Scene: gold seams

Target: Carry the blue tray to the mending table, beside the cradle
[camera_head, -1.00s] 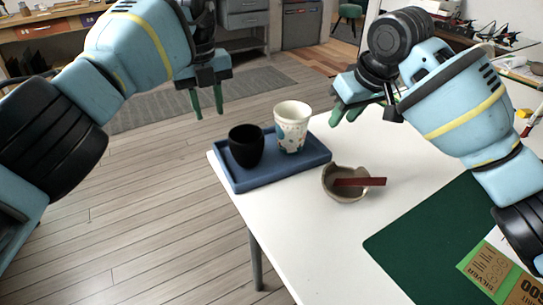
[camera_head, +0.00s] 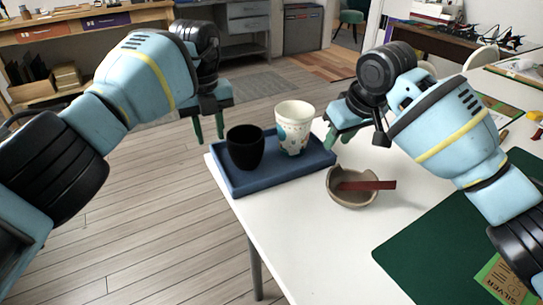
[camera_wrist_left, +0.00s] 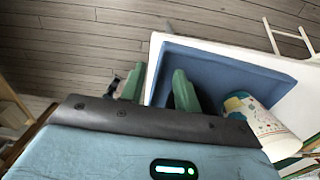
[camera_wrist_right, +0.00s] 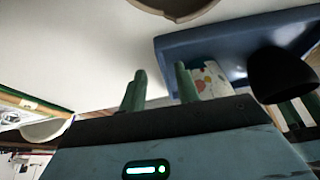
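I cannot identify the cradle.
A broken-rimmed bowl (camera_head: 350,198) with a dark red strip (camera_head: 368,185) across it sits just right of the tray. A green mat (camera_head: 440,250) with a card packet lies further right. Open wooden floor (camera_head: 150,230) is on the left; shelves (camera_head: 85,30) stand behind.

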